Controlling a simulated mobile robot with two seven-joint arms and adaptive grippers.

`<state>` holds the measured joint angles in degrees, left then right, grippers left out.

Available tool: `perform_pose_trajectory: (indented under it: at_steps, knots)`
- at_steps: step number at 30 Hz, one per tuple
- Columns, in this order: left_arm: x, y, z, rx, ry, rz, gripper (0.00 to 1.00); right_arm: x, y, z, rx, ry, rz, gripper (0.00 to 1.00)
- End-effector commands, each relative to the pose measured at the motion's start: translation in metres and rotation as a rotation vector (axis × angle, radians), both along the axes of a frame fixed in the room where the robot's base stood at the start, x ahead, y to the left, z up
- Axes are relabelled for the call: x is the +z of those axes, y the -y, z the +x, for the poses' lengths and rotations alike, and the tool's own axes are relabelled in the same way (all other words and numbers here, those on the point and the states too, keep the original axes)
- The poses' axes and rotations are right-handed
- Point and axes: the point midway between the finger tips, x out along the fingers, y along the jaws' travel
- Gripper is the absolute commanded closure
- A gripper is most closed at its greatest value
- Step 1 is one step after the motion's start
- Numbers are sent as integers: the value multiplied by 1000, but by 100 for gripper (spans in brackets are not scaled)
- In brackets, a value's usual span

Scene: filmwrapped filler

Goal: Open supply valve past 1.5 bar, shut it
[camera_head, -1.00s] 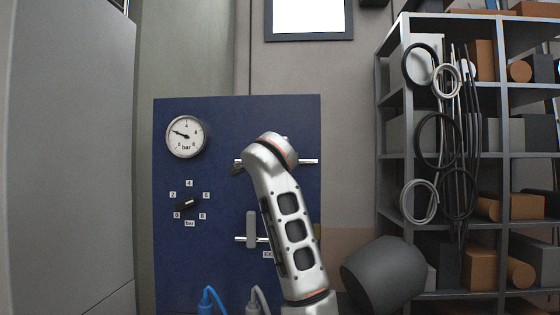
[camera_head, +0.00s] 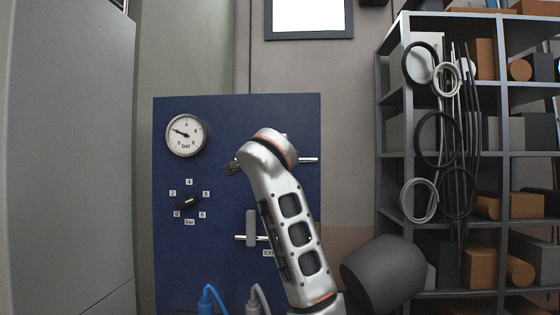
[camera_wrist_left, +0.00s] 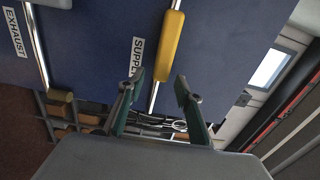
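The blue panel (camera_head: 220,270) carries a round pressure gauge (camera_head: 185,135); its needle points left and slightly up, near 2 bar. In the left wrist view, the yellow supply valve handle (camera_wrist_left: 169,45) lies along its pipe (camera_wrist_left: 154,97), beside the SUPPLY label (camera_wrist_left: 136,58). My left gripper (camera_wrist_left: 158,92) is open and empty, its fingers on either side of the pipe's line, apart from the handle. In the head view my left arm covers the supply handle and most of the gripper.
The exhaust valve's grey handle (camera_head: 250,228) stands crosswise to its pipe below. A black knob (camera_head: 187,202) with a bar scale sits under the gauge. A loaded shelf (camera_head: 505,155) with hanging cables stands right.

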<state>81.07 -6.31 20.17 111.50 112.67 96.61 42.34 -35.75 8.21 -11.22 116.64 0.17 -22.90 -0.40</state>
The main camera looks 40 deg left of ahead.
Motion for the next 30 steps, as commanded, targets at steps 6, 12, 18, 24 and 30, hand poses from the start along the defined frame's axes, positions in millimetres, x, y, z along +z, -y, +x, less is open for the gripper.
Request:
perform_pose_trajectory:
  at_steps: [6,12,18,24,30]
  knots:
    - [0,21,-24,-1,1,0,65,1,0,1,-1,1,1,100]
    - [0,28,-33,0,0,-1,65,1,0,1,-2,2,0,100]
    - [0,28,-33,0,-1,-1,65,1,0,1,-2,2,0,100]
    - [0,28,-33,0,0,0,65,1,0,1,-2,3,1,100]
    - [0,28,-33,0,0,0,65,1,0,2,-3,4,1,100]
